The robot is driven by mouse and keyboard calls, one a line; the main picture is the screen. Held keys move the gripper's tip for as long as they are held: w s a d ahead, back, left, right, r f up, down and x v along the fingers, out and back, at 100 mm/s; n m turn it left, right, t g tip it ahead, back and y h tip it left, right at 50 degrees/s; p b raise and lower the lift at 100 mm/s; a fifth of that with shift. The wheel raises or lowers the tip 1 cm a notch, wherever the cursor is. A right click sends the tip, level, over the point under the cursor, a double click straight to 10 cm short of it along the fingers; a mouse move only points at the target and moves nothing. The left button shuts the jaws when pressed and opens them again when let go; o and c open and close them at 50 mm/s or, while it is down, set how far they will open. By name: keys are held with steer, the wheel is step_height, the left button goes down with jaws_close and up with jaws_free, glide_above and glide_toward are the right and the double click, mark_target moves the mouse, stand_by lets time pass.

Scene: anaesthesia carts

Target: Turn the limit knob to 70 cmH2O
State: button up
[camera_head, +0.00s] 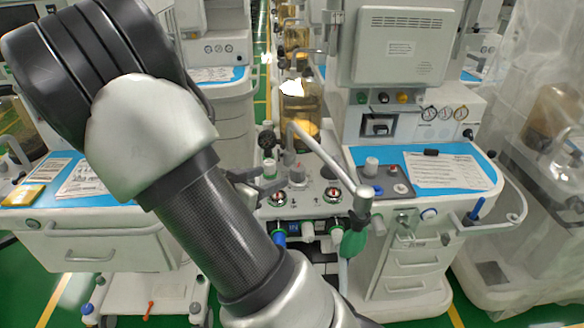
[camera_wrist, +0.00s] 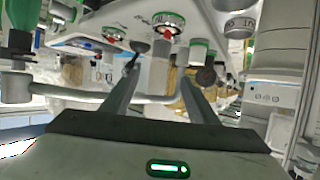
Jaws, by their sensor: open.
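A pale grey knob (camera_head: 297,174) stands upright on the grey panel of the middle cart, between two round dials with red marks; I take it for the limit knob. Its scale is too small to read. My gripper (camera_head: 264,180) is open just left of the knob, with its dark fingers pointing towards it. In the wrist view my gripper (camera_wrist: 160,68) spreads its two fingers either side of a grey cylinder (camera_wrist: 160,72) that looks like the same knob. I cannot tell whether the fingers touch it.
A bent metal pipe (camera_head: 320,150) arches over the panel just right of the knob. The left dial (camera_head: 277,198) and right dial (camera_head: 332,195) sit close by. A black round knob (camera_head: 267,140) stands behind. A green bag (camera_head: 352,243) hangs at the front right.

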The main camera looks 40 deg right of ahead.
mark_target(298, 167)
steer(key=b+x, duration=0.3)
steer(key=x, duration=1.3)
steer(key=shift+a+b, duration=0.1)
steer(key=shift+b, duration=0.25)
steer(key=c, duration=1)
steer(key=shift+c, duration=0.2)
steer(key=shift+p, duration=0.35)
